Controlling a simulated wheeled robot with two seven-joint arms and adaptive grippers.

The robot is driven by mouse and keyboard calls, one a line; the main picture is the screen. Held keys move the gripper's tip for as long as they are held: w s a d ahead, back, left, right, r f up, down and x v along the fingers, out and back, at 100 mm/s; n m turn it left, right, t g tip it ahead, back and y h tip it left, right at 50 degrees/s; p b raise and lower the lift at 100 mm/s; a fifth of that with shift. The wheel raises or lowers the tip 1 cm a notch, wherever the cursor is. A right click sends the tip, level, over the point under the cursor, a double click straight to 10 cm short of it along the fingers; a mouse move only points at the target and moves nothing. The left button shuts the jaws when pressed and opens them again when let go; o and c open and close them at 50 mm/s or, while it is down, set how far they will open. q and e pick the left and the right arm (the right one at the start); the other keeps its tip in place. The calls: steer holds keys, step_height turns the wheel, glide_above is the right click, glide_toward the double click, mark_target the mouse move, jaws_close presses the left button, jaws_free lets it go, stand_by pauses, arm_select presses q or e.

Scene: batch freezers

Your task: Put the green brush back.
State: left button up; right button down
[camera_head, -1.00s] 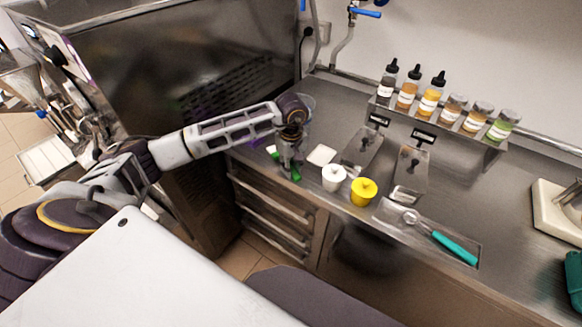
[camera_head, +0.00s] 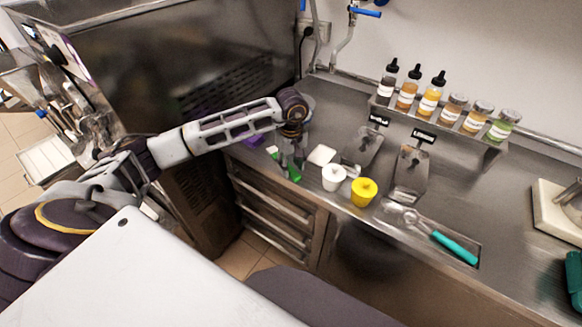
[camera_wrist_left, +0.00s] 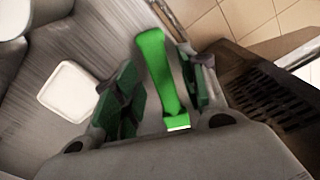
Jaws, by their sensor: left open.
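The green brush (camera_head: 294,174) lies at the left front edge of the steel counter, partly hidden by my left gripper in the head view. In the left wrist view the brush (camera_wrist_left: 157,75) runs lengthwise between the two fingers, with a pale strip at its lower end. My left gripper (camera_head: 291,162) points down over it; its fingers (camera_wrist_left: 165,95) are open, with a gap visible on both sides of the brush. My right gripper is in neither view.
A white square piece (camera_head: 321,155) lies just right of the gripper. A white cup (camera_head: 333,177) and a yellow cup (camera_head: 363,191) stand further right. Scoops (camera_head: 411,172), a teal-handled scoop (camera_head: 452,246) and a bottle rack (camera_head: 440,125) fill the counter beyond. Drawers (camera_head: 270,215) are below.

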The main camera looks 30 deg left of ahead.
arm_select(q)
step_height(320, 180, up, 11)
steer(key=b, duration=0.1)
stand_by(0.6)
stand_by(0.3)
stand_by(0.3)
steer(key=shift+s+f, duration=0.1)
